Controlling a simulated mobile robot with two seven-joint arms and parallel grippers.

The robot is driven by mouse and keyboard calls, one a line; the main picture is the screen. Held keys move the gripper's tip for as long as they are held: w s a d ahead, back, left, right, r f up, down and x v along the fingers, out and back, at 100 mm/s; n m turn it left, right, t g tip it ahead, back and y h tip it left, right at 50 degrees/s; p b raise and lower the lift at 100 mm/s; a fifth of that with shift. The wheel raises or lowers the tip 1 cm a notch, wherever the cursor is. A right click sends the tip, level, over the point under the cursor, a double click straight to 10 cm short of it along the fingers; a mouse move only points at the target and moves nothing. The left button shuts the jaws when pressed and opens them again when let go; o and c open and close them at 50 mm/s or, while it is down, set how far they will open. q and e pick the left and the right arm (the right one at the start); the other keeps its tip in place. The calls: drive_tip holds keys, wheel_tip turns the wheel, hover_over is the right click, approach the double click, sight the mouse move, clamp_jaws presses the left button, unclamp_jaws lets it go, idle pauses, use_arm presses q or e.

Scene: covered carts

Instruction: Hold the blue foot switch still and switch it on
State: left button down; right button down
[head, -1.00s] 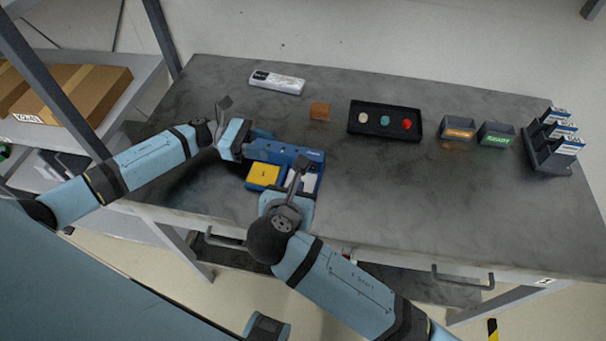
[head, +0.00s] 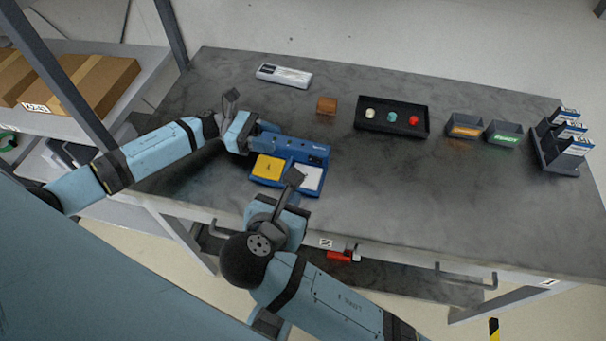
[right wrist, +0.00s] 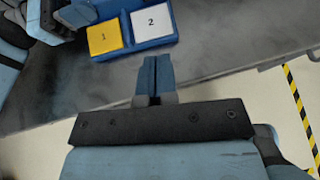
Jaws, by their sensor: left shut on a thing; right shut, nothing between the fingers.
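The blue foot switch (head: 305,149) lies on the dark tabletop near its front edge. It has a yellow pedal (head: 268,168) marked 1 on the left and a white pedal (head: 310,177) on the right. In the right wrist view the white pedal (right wrist: 151,22) is marked 2. My left gripper (head: 253,133) is shut on the switch's left end. My right gripper (head: 290,205) is shut and empty in front of the pedals, near the table edge. Its closed fingers (right wrist: 155,75) are apart from the white pedal in the right wrist view. The head view does not show whether an indicator is lit.
Behind the switch are a brown block (head: 326,105), a white labelled bar (head: 284,76) and a black tray (head: 392,131) with three coloured buttons. Two grey bins (head: 468,127) and a rack (head: 556,158) stand at the right. The table's middle right is clear.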

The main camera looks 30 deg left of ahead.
drive_tip(key=shift+w, duration=0.15)
approach(321, 161)
drive_tip(key=f, duration=0.1)
drive_tip(key=w+f, duration=0.1)
drive_tip(key=f, duration=0.1)
drive_tip(key=shift+w+a+f, duration=0.25)
drive_tip(key=shift+f, duration=0.1)
drive_tip(key=w, duration=0.3)
drive_tip(key=shift+w+a+f, duration=0.1)
drive_tip(key=shift+w+f, duration=0.1)
drive_tip(key=shift+w, duration=0.6)
drive_tip(key=shift+w+d+n+y, duration=0.25)
drive_tip(key=shift+w+n+y, duration=0.15)
drive_tip(key=shift+w, duration=0.25)
drive_tip(key=shift+a, duration=0.1)
